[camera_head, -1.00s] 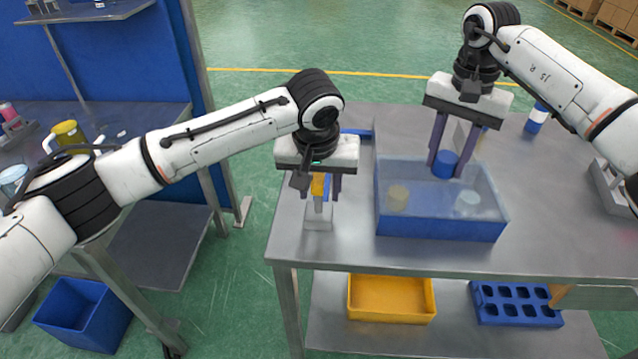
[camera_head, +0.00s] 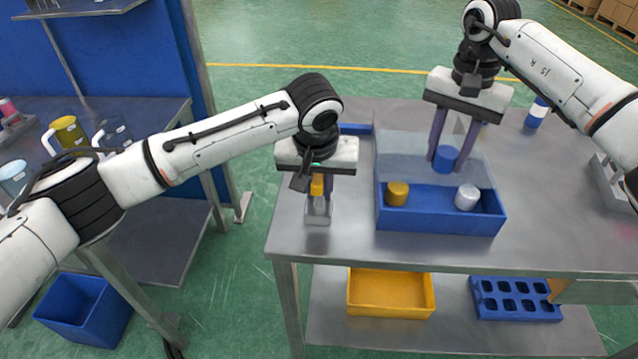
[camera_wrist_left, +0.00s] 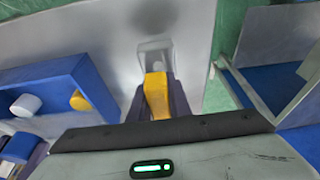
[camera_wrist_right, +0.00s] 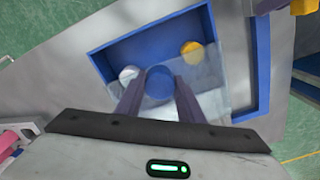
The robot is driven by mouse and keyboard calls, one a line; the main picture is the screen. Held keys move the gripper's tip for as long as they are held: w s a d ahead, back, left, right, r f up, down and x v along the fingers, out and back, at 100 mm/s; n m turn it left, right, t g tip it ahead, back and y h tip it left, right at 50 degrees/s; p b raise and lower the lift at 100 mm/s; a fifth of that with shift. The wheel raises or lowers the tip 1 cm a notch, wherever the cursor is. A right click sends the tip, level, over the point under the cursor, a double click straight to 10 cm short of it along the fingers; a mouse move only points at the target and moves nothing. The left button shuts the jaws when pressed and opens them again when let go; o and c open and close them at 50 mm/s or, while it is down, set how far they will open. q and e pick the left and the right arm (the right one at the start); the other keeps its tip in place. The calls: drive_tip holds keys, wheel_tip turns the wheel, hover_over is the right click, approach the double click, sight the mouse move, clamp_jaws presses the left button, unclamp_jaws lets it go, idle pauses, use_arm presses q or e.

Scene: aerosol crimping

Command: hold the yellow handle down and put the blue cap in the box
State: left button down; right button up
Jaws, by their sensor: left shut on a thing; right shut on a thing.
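My left gripper (camera_head: 321,195) is shut on the yellow handle (camera_head: 317,185), which stands on a small grey base (camera_head: 317,214). The handle also shows between the fingers in the left wrist view (camera_wrist_left: 157,97). My right gripper (camera_head: 447,165) is shut on the blue cap (camera_head: 446,154) and holds it over the back part of the blue box (camera_head: 440,219). The cap also shows between the fingertips in the right wrist view (camera_wrist_right: 159,80). A clear lid (camera_head: 402,149) is raised at the box's back, uncovering its front part. I cannot tell the exact gap between cap and lid.
A yellow cap (camera_head: 397,194) and a white cap (camera_head: 467,197) are in the box, with a free gap between them. A blue and white bottle (camera_head: 537,112) stands at the back right. A yellow bin (camera_head: 391,295) and a blue holder (camera_head: 514,300) are on the lower shelf.

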sight(320, 182)
use_arm(q)
drive_tip(key=shift+f, duration=0.25)
drive_tip(key=c, duration=1.6)
unclamp_jaws()
drive_tip(key=shift+o, duration=0.2)
drive_tip(key=shift+a, duration=0.1)
drive_tip(key=shift+s+a+f, duration=0.1)
drive_tip(key=shift+a+f, duration=0.05)
drive_tip(key=v, duration=1.2)
drive_tip(key=shift+d+r, duration=0.35)
drive_tip(key=shift+d, duration=0.05)
